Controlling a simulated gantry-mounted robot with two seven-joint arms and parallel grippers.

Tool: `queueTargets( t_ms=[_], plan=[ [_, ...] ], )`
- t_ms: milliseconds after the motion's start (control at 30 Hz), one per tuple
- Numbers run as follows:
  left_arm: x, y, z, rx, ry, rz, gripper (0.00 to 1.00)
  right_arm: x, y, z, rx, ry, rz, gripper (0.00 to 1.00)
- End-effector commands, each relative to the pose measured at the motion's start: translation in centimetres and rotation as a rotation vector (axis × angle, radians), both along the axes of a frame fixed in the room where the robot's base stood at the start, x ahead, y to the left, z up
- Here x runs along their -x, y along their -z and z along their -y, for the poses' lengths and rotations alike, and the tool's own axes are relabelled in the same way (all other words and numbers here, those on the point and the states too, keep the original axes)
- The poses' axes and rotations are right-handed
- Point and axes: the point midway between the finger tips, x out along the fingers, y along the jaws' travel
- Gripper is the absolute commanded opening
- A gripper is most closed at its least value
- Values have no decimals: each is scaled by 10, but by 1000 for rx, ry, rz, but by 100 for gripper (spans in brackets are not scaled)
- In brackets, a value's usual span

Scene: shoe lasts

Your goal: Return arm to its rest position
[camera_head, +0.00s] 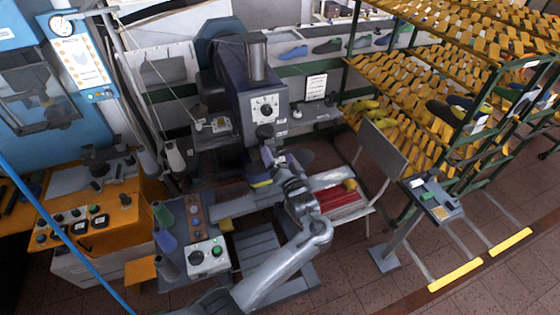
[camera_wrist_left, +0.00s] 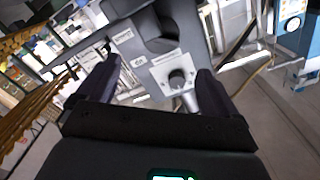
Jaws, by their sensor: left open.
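My left arm reaches up from the bottom middle of the head view. Its gripper (camera_head: 272,158) is in front of the dark grey machine (camera_head: 255,85), below the machine's dial panel (camera_head: 265,107). In the left wrist view the two dark fingers of the gripper (camera_wrist_left: 153,80) stand wide apart with nothing held between them. A grey box with a black knob (camera_wrist_left: 176,78) shows in the gap beyond them. I cannot tell how close the fingers are to the machine. My right gripper shows in neither view.
A tall rack (camera_head: 400,75) with many orange-yellow lasts fills the right side. A chair (camera_head: 380,150) and a small stand with a panel (camera_head: 432,198) are right of my arm. An orange control bench (camera_head: 95,215) is at the left.

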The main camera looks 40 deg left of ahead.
Motion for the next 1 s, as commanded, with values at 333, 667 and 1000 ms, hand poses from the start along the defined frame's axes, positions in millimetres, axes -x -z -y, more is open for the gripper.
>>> queueTargets(
  t_ms=[333,667,1000],
  plan=[
    [5,-1,6,1,-1,1,94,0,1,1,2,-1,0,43],
    [8,5,6,1,-1,-11,94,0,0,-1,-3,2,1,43],
    [99,109,-18,-25,-16,-226,94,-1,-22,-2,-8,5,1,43]
  ],
)
